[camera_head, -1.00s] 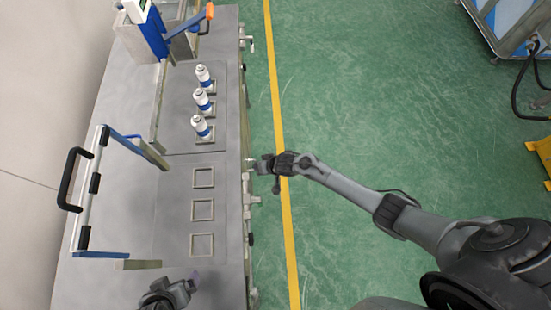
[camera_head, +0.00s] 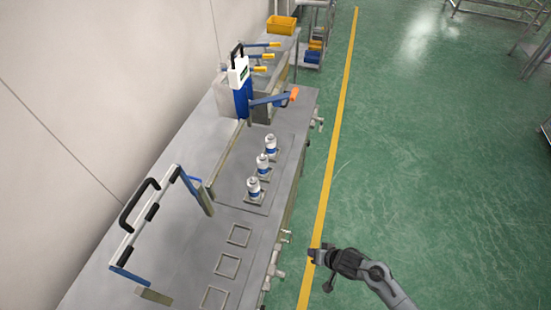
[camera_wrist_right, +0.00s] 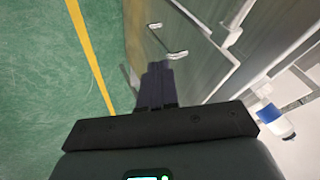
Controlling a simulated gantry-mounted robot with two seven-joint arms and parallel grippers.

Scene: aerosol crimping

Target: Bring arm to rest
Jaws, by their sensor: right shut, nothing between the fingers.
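My right gripper (camera_head: 318,255) is in the head view, to the right of the bench's front edge and above the floor near the yellow line. Its fingers are shut and empty; they also show in the right wrist view (camera_wrist_right: 158,86). My left gripper is out of view. Three white-and-blue aerosol cans (camera_head: 262,164) stand upright in a row on the bench, well away from the gripper. One white-and-blue can (camera_wrist_right: 275,118) shows partly at the right of the right wrist view.
The metal bench (camera_head: 192,245) has several empty square frames (camera_head: 227,265) near its front edge. A black-handled frame (camera_head: 150,215) and a blue-and-white press with an orange-tipped lever (camera_head: 242,95) stand on it. Green floor (camera_head: 440,150) to the right is clear.

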